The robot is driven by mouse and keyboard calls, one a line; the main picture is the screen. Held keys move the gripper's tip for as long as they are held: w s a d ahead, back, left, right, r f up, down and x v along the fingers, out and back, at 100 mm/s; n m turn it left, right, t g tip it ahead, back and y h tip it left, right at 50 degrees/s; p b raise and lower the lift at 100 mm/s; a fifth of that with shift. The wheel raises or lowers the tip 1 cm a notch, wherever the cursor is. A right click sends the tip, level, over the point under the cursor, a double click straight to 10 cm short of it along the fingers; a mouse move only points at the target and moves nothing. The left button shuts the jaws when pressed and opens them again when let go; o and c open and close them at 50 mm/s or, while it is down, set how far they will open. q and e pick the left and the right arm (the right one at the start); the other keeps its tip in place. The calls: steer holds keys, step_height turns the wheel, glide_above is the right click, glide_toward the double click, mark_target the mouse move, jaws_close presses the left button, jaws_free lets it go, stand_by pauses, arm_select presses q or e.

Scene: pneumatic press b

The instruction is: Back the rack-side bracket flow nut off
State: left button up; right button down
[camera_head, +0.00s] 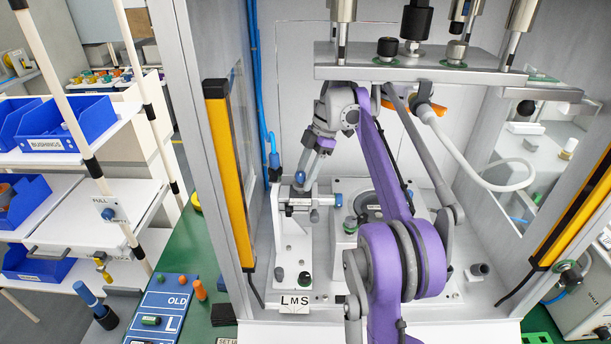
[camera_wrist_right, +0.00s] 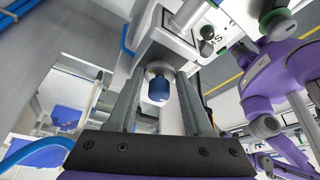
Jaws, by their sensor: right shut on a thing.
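The bracket (camera_head: 290,240) is a white upright block inside the press, at its left side, with a metal fitting on top and an "LMS" label at its foot. The flow nut (camera_wrist_right: 158,89) is a small blue knob with a silver collar, seen in the right wrist view between my right gripper's fingers. My right gripper (camera_head: 300,184) reaches down to the top of the bracket and is shut on this nut. In the head view the fingers and wrist partly hide the grip. My left gripper is not in view.
A metal crossplate (camera_head: 420,68) with black fittings spans above the arm. Yellow-edged guards (camera_head: 229,180) flank the opening. A blue hose end (camera_head: 274,158) stands close left of the gripper. A rack with blue bins (camera_head: 65,125) stands outside at left, beyond a green bench (camera_head: 200,240).

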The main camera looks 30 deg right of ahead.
steer(key=shift+w+f+n+g, duration=0.15)
steer(key=shift+n+g, duration=0.35)
steer(key=shift+n, duration=0.8)
steer(key=shift+c, duration=1.5)
jaws_free()
